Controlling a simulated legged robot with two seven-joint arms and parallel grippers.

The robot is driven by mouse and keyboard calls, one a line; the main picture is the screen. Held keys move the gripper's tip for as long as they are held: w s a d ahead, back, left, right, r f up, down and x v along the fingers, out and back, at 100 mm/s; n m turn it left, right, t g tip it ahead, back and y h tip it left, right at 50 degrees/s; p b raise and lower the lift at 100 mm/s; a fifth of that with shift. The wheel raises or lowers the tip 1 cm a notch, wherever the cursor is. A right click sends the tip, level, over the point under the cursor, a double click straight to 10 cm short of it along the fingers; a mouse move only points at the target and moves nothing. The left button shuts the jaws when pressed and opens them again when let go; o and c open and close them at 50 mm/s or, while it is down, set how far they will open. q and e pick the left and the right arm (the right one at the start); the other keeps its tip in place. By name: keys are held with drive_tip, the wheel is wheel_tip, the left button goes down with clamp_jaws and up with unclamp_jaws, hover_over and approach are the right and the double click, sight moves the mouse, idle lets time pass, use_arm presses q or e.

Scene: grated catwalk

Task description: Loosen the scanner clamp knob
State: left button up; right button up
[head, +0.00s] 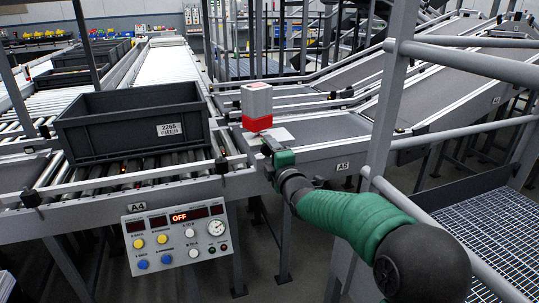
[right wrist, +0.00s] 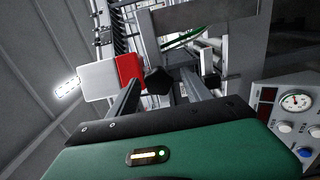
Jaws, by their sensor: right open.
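The scanner (head: 257,105), a grey box with a red lower part, stands at the edge of the conveyor in the head view. It also shows in the right wrist view, with its grey part (right wrist: 98,82) to the left of its red part. A dark, lobed clamp knob (right wrist: 158,80) shows between the finger ends there. My right gripper (head: 268,146) is just below the scanner in the head view. Its fingers (right wrist: 161,82) are open on both sides of the knob; I cannot tell whether they touch it. My left gripper is out of view.
A dark grey tote (head: 88,140) sits on the roller conveyor at left. A control panel (head: 178,236) with buttons and an "OFF" display hangs below the conveyor edge.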

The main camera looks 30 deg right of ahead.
clamp_jaws()
drive_tip(key=shift+f, duration=0.1)
